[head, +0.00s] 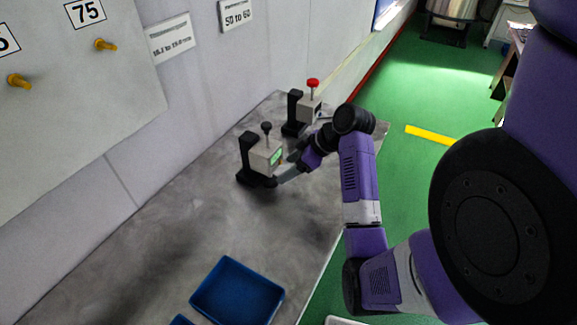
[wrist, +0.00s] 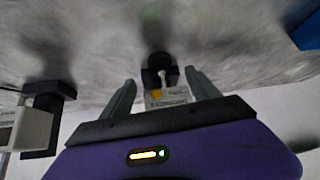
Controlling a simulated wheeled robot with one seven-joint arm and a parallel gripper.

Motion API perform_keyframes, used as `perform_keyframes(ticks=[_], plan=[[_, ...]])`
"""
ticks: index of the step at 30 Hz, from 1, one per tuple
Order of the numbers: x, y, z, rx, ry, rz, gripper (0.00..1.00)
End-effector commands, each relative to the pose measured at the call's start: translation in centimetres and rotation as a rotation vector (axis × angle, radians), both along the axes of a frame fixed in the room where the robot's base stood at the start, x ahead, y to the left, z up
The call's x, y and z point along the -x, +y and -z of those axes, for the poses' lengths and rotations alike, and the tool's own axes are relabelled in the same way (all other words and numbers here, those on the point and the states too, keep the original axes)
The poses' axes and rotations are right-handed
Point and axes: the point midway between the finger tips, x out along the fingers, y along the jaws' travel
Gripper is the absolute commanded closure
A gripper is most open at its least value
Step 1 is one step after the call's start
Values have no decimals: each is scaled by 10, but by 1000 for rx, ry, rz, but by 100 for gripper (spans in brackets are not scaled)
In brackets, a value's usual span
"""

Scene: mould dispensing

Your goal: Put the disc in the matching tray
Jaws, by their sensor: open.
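My gripper (head: 282,174) reaches down beside the near gauge (head: 262,158), which has a black stand, a black knob and a green display. In the wrist view my gripper (wrist: 160,76) is open, with its two grey fingers apart. A small orange-yellow piece (wrist: 156,94) shows between the fingers, by a black and pale device; I cannot tell whether it is the disc. No disc is clear in the head view. A blue tray (head: 237,291) lies on the grey table, well in front of the gauges.
A second gauge with a red knob (head: 311,105) stands farther back on the table (head: 150,235). Part of another blue tray (head: 181,320) shows at the bottom edge. Wall panels with signs and yellow pegs (head: 105,45) stand at left. The table between gauges and trays is clear.

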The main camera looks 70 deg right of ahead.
Motion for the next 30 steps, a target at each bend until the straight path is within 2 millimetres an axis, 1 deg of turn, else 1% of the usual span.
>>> perform_keyframes(ticks=[5, 15, 18, 24, 30], plan=[[-7, 0, 8, -2, 1, -2, 30], [-36, -1, 46, -3, 2, -1, 30], [-43, -1, 54, -2, 1, -2, 30], [-48, -2, 61, -1, 1, -1, 30], [-49, -2, 61, 0, 0, 0, 30]])
